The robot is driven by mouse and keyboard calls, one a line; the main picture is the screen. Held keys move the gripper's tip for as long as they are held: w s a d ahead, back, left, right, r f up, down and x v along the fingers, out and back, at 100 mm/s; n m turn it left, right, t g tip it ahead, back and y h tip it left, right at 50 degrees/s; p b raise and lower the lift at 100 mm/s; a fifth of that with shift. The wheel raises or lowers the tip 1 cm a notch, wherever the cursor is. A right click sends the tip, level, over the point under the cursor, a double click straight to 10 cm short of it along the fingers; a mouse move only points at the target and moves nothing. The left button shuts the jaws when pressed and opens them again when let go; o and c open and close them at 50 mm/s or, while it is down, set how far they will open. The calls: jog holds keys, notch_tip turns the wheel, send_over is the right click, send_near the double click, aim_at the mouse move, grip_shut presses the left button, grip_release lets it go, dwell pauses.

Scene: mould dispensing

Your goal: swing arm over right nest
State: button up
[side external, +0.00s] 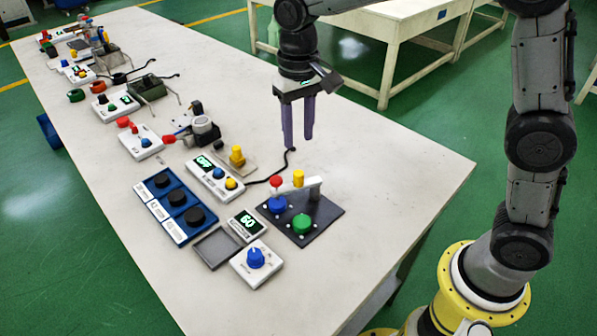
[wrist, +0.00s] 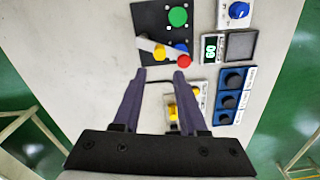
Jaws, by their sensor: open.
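The dispensing fixture is a dark plate (side external: 325,212) near the table's right front; the plate also shows in the wrist view (wrist: 150,15). Its pale swing arm (side external: 312,184) runs from a grey post, with a yellow cap (side external: 299,177) on top and a red ball (side external: 275,182) at its free end. The ball end is at the blue round piece (side external: 277,205). The green round piece (side external: 302,224) is uncovered. My gripper (side external: 298,143) is open and empty, pointing down behind the fixture. In the wrist view its fingertips (wrist: 160,73) are apart, just short of the swing arm (wrist: 148,45).
A small display box (side external: 247,226), a grey tray (side external: 216,248) and a blue-knob box (side external: 257,264) stand left of the plate. A blue three-dial panel (side external: 176,209) and a yellow-topped block (side external: 237,158) are further left. The table is bare to the right.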

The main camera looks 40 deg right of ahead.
aim_at(299, 172)
notch_tip(299, 172, down, 11)
jog(key=shift+f, duration=0.1)
dwell(0.3)
grip_shut()
dwell(1.4)
